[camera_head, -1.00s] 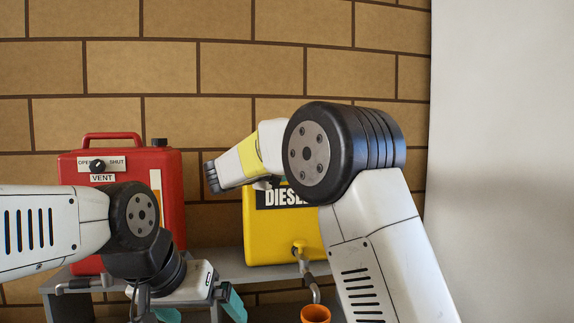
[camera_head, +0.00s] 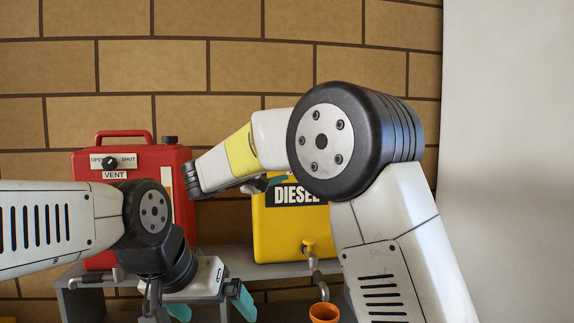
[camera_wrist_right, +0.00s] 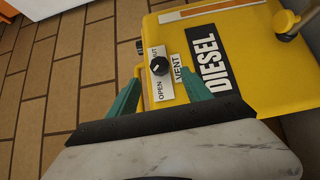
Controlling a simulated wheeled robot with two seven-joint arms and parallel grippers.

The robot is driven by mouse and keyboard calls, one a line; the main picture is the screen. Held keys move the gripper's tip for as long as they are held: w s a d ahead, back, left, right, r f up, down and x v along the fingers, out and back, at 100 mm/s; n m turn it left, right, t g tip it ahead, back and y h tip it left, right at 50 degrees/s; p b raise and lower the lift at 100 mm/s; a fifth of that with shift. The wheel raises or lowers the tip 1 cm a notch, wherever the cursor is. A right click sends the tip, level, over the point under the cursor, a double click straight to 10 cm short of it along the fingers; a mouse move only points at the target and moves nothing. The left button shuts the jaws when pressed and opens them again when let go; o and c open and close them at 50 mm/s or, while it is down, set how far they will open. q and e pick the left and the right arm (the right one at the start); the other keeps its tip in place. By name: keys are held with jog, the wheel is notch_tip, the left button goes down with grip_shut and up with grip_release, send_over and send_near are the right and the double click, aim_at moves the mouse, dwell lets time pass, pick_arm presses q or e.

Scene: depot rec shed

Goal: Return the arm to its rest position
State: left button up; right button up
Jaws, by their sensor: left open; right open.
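My right arm (camera_head: 345,140) crosses in front of the yellow diesel can (camera_head: 290,230) in the head view; its gripper is largely hidden there. In the right wrist view my right gripper (camera_wrist_right: 160,90) is open, with teal fingers apart and nothing between them.
Both cans stand on a grey shelf (camera_head: 240,266) against a brick wall (camera_head: 230,70). The red can has its own vent knob (camera_head: 110,163). An orange cup (camera_head: 324,312) is below the yellow can's tap (camera_head: 308,248). A pale panel (camera_head: 510,120) is at the right.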

jog(key=s+d+f+m+g+y, duration=0.2)
jog(key=s+d+f+g, duration=0.25)
jog(key=d, duration=0.55)
jog(key=s+d+f+m+g+y, duration=0.1)
jog(key=s+d+f+m+g, duration=0.15)
jog(key=s+d+f, duration=0.55)
jog(key=s+d+f+m+g+y, duration=0.1)
jog(key=s+f+m+y, duration=0.2)
jog(key=s, duration=0.7)
jog(key=s+f+m+y, duration=0.3)
jog(key=s+y, duration=0.3)
jog(key=s, duration=0.3)
jog(key=shift+s+d+f+g, duration=0.35)
jog(key=shift+f+g, duration=0.05)
jog(key=shift+f, duration=0.35)
